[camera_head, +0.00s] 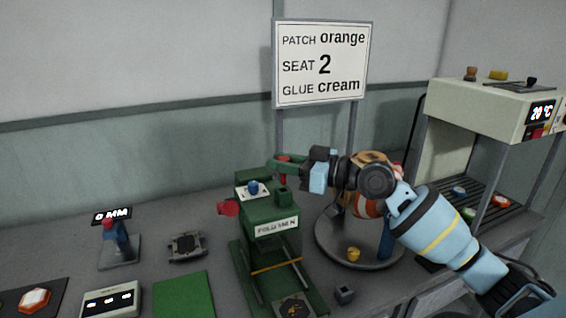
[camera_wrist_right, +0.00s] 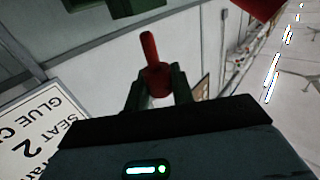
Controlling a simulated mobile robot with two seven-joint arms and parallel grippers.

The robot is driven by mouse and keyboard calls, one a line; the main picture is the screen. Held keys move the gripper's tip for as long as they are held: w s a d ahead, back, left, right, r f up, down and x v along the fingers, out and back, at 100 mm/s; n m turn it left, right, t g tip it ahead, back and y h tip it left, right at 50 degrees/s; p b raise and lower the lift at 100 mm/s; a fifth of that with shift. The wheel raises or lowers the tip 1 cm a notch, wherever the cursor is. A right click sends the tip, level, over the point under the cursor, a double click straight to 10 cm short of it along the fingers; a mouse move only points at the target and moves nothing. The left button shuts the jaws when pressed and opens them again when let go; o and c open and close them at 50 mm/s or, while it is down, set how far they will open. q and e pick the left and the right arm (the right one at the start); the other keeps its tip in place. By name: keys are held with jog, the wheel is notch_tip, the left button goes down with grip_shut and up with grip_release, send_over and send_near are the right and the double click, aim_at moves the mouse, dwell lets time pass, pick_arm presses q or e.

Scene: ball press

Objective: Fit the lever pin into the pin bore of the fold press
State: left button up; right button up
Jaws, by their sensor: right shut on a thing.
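The fold press (camera_head: 262,225) is a green machine with a white label, standing upright near the middle of the bench in the head view. A small square green block (camera_head: 283,196) sits on its top right; I cannot make out the bore opening. My right gripper (camera_head: 286,165) is shut on the red lever pin (camera_head: 284,176), just above that block. In the right wrist view the lever pin (camera_wrist_right: 150,62) stands out between the two dark green fingers, its thin end pointing away. The pin appears apart from the press. My left gripper is not in view.
A sign (camera_head: 321,65) stands behind the press. A round tray (camera_head: 338,258) with an orange-striped object is partly behind my right arm. A heater-like machine (camera_head: 485,110) stands at right. A blue gauge (camera_head: 118,245), dark fixture (camera_head: 187,246) and green mat (camera_head: 184,294) lie at left.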

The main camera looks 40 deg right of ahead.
aim_at(283, 183)
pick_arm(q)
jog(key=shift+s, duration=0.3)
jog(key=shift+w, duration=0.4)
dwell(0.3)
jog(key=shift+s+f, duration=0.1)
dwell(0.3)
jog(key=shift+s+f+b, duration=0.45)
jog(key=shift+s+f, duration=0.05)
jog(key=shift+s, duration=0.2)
pick_arm(e)
jog(key=shift+f, duration=0.6)
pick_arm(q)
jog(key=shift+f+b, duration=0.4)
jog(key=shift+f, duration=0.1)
pick_arm(e)
jog(key=shift+f, duration=0.6)
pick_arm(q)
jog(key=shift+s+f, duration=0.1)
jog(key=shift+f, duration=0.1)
pick_arm(e)
jog(key=shift+f, duration=0.25)
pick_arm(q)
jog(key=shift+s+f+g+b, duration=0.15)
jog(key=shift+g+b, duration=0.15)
pick_arm(e)
jog(key=shift+f, duration=0.15)
